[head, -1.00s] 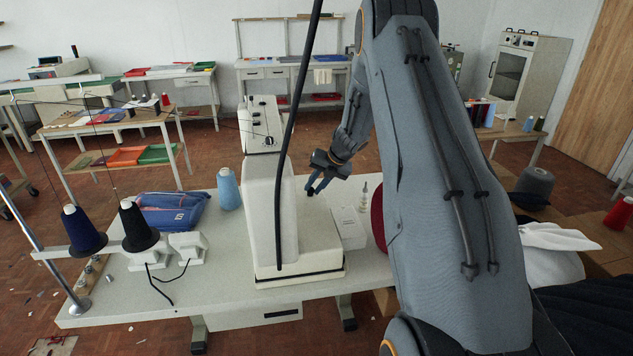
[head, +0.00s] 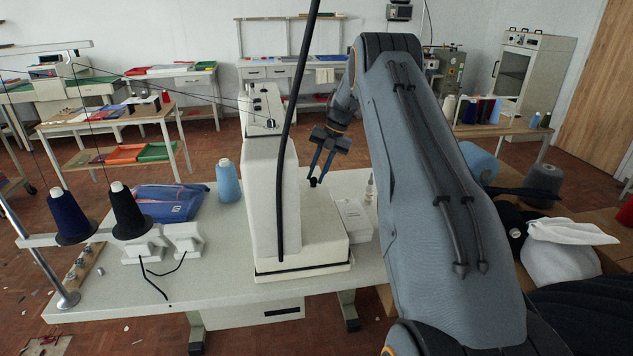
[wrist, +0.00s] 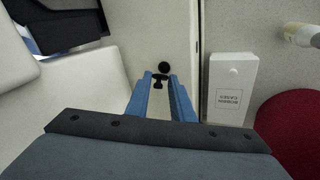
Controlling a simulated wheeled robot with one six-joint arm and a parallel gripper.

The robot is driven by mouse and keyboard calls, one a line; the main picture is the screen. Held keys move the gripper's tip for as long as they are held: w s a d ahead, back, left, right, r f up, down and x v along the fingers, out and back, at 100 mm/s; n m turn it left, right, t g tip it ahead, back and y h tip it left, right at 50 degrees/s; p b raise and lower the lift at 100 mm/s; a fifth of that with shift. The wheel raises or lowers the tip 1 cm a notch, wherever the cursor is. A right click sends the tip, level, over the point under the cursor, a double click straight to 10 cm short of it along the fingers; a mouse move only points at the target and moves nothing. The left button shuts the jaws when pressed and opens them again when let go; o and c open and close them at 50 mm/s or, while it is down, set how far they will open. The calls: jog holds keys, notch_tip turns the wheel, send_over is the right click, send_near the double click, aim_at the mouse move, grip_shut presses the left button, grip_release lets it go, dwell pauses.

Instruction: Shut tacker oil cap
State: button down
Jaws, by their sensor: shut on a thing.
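The tacker (head: 268,200) is a tall white machine on a pale table, with a white base (head: 322,235) to its right. My gripper (head: 315,172) reaches down over this base from behind, its blue fingers pointing down. In the wrist view, my gripper (wrist: 160,80) has its two fingertips around a small black piece, which I take to be the oil cap (wrist: 158,83). A round black spot (wrist: 164,67) lies just beyond it on the white surface. The fingers are shut on the cap. I cannot tell whether the black spot is the oil hole.
A small white box (head: 353,220) stands right of the base, with a clear bottle (head: 369,189) behind it. Thread cones (head: 128,212) stand at the left.

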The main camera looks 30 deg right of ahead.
jog(key=shift+w+f+g+y+b, duration=0.2)
jog(key=shift+w+g+b, duration=0.3)
jog(key=shift+b, duration=1.95)
jog(key=shift+w+f+g+y+b, duration=0.25)
jog(key=shift+g+b, duration=0.35)
jog(key=shift+b, duration=1.85)
jog(key=shift+w+b, duration=0.1)
jog(key=shift+b, duration=1.1)
jog(key=g+b, duration=0.1)
jog(key=b, duration=0.1)
jog(key=shift+m+b, duration=0.3)
jog(key=shift+r+b, duration=0.2)
jog(key=shift+b, duration=0.45)
jog(key=c, duration=1.8)
grip_release()
jog(key=shift+w+a, duration=0.1)
jog(key=shift+d+f, duration=0.1)
jog(key=shift+d, duration=0.1)
jog(key=shift+s+p, duration=0.2)
jog(key=shift+p, duration=0.2)
jog(key=p, duration=0.2)
jog(key=shift+s+r+p, duration=0.15)
jog(key=shift+r+p, duration=0.15)
jog(key=shift+p, duration=0.05)
